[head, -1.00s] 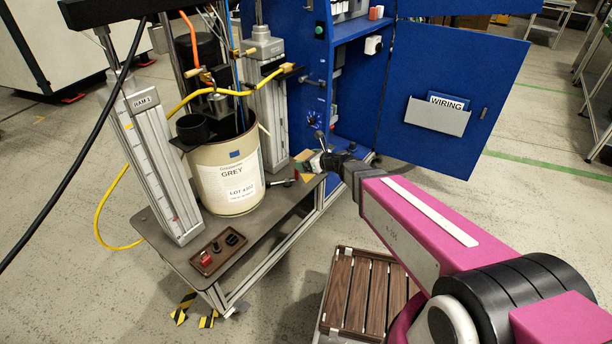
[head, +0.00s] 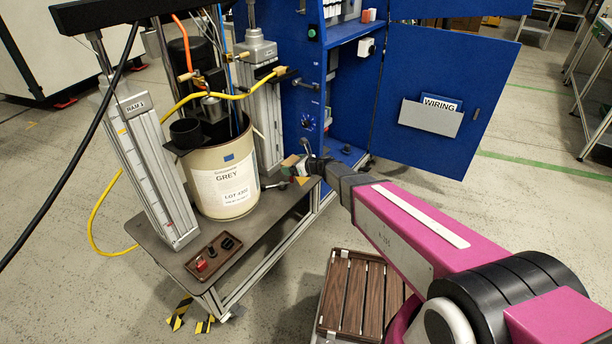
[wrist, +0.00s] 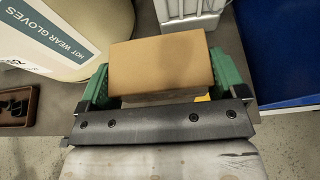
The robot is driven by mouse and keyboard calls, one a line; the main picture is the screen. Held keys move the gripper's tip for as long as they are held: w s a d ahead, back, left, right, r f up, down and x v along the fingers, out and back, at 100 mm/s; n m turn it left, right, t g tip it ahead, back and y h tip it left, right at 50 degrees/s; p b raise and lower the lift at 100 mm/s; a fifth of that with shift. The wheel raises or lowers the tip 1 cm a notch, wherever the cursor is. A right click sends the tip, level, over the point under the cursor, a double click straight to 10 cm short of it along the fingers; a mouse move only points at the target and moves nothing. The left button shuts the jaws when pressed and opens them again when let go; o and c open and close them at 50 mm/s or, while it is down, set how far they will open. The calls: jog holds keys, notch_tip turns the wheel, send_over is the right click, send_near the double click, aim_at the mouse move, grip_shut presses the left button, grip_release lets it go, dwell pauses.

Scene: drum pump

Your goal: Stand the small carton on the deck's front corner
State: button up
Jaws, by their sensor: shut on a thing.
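The small carton (wrist: 162,65) is a plain tan box. In the wrist view it sits between the two green fingers of my gripper (wrist: 161,82), which are shut on it. In the head view my gripper (head: 298,168) is over the right end of the grey deck (head: 262,212), right of the drum. The carton is small and partly hidden there, and I cannot tell whether it touches the deck.
The drum (head: 222,185) labelled GREY stands on the deck between two ram columns. A brown tray (head: 213,258) with small knobs lies near the front end. A blue cabinet (head: 308,90) stands behind my gripper. A slatted wooden platform (head: 355,295) is on the floor.

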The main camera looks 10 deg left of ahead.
send_over(306, 179)
jog(key=f, duration=0.6)
jog(key=shift+s+f, duration=0.1)
jog(key=shift+s, duration=0.2)
notch_tip(306, 179, down, 5)
jog(key=shift+w+d+f, duration=0.1)
jog(key=shift+w+f, duration=0.05)
jog(key=shift+f, duration=0.15)
jog(key=o, duration=0.7)
